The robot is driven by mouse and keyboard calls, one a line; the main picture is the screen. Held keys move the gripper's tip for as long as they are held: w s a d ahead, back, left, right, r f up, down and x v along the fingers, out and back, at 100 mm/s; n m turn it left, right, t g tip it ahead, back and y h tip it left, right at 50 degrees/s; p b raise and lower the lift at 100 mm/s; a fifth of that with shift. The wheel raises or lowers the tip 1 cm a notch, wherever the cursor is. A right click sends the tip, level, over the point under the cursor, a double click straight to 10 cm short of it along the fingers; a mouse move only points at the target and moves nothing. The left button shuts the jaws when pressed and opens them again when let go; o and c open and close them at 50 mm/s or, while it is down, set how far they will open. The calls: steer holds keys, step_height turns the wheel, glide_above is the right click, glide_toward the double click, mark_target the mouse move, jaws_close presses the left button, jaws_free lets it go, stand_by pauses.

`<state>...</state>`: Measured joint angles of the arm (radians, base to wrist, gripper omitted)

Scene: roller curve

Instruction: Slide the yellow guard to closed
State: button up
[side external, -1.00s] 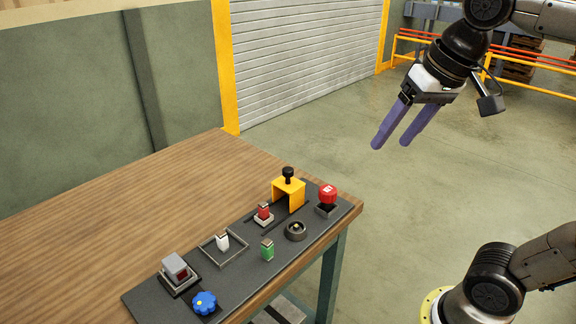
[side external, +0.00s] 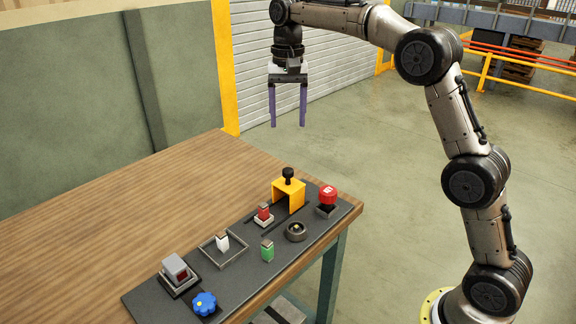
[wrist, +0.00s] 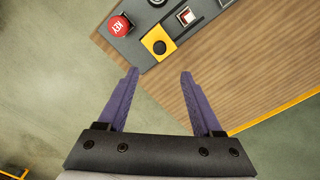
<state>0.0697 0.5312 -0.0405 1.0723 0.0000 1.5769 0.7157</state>
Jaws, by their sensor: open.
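The yellow guard (side external: 289,192) is a bracket with a black knob (side external: 288,174) on top, standing on the dark panel (side external: 228,284) towards its right end. A red switch (side external: 264,211) sits just left of the guard, outside it. In the wrist view the guard (wrist: 158,43) shows from above with its knob, ahead of the fingertips. My gripper (side external: 288,124) is open and empty, pointing down well above the table, apart from the guard. Its two purple fingers (wrist: 159,72) are spread in the wrist view.
A red button (side external: 328,194) stands right of the guard, a dark ring (side external: 296,231) and green switch (side external: 267,250) in front. A white switch (side external: 222,241), grey-red switch (side external: 175,269) and blue knob (side external: 204,302) are farther left. The wooden tabletop (side external: 130,220) behind is clear.

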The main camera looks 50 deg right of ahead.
mark_target(288, 170)
step_height(288, 170, down, 14)
steer(key=shift+r, duration=0.1)
stand_by(0.5)
jaws_close()
stand_by(1.3)
